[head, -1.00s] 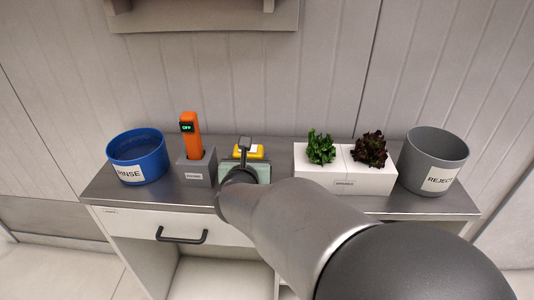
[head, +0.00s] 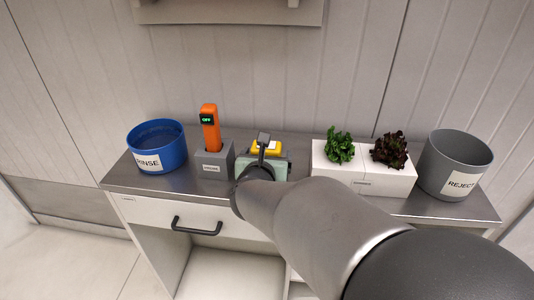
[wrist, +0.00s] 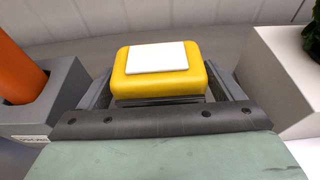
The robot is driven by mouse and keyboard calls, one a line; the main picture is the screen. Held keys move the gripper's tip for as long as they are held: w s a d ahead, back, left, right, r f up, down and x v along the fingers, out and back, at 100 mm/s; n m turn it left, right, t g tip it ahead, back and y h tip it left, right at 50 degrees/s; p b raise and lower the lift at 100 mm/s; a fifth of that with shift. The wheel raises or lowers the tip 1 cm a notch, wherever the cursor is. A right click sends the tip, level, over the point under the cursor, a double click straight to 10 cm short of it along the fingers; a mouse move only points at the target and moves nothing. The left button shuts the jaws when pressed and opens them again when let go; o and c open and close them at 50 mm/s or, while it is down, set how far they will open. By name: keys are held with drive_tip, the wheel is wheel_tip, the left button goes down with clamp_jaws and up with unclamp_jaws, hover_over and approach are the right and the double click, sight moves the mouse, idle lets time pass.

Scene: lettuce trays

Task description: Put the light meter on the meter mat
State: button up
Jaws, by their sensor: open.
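The light meter is a yellow block with a white top panel (wrist: 158,68), also in the head view (head: 274,149). In the head view my gripper (head: 264,140) overlaps the meter. My dark palm bar hides the meter's lower front, so I cannot tell what it rests on.
A grey holder (head: 214,171) with an orange device (head: 209,133) stands close left. A blue rinse tub (head: 175,158) is far left, a grey reject bin (head: 440,165) far right.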

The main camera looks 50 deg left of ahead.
drive_tip(key=v, duration=1.1)
drive_tip(key=shift+d+r, duration=0.1)
drive_tip(key=w+d+r+n+g+h+p, duration=0.15)
drive_tip(key=w+d+n+p, duration=0.25)
drive_tip(key=w+d+n, duration=0.5)
drive_tip(key=w+d+r+n+g+h+p, duration=0.1)
drive_tip(key=w+d+r+n+g+p, duration=0.15)
drive_tip(key=w+d+n, duration=0.6)
drive_tip(key=s+d+n+g+h+p, duration=0.3)
drive_tip(key=s+d+n, duration=0.2)
drive_tip(key=d, duration=1.1)
drive_tip(key=s+d+f+n+g+h+p, duration=0.1)
drive_tip(key=s+d+n+g+h+p, duration=0.2)
drive_tip(key=s+d, duration=0.5)
drive_tip(key=d+n+h, duration=0.1)
drive_tip(key=d+n, duration=0.1)
drive_tip(key=d, duration=0.7)
drive_tip(key=shift+s+f+p, duration=0.2)
drive_tip(key=shift+s+p, duration=0.1)
drive_tip(key=shift+s, duration=0.05)
